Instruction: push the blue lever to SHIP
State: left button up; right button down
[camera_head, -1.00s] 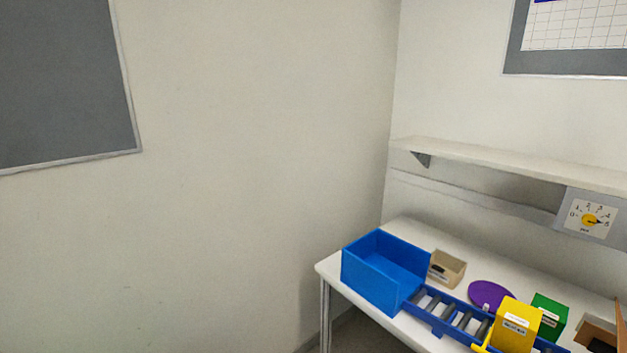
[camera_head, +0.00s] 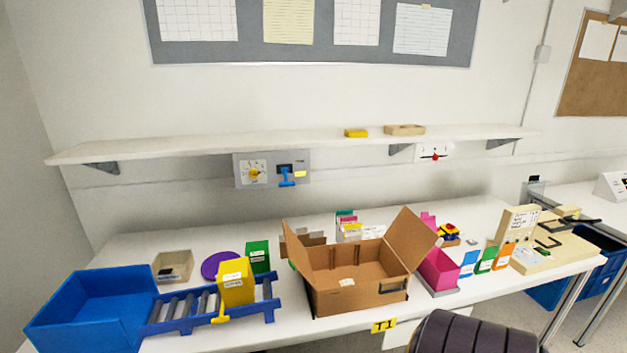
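The blue lever (camera_head: 287,178) is on a grey panel (camera_head: 240,171) fixed to the wall under the shelf. The lever's handle hangs downward. A white dial with a yellow knob (camera_head: 254,173) is on the same panel, left of the lever. Neither of my grippers shows in the head view.
A white table (camera_head: 130,246) runs below the panel. On it are a blue bin (camera_head: 92,308), a roller track (camera_head: 185,308) with a yellow box (camera_head: 236,282), a green box (camera_head: 258,256) and an open cardboard box (camera_head: 355,285). A shelf (camera_head: 250,143) overhangs the panel.

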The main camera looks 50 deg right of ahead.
aim_at(285, 170)
jog(key=l+z, duration=0.1)
jog(key=z, duration=0.3)
jog(key=i+l+z, duration=0.1)
jog(key=z, duration=0.25)
jog(key=k+j+z, duration=0.1)
jog(key=z, duration=0.3)
jog(key=k+j+z, duration=0.15)
jog(key=z, duration=0.2)
jog(key=u, duration=0.05)
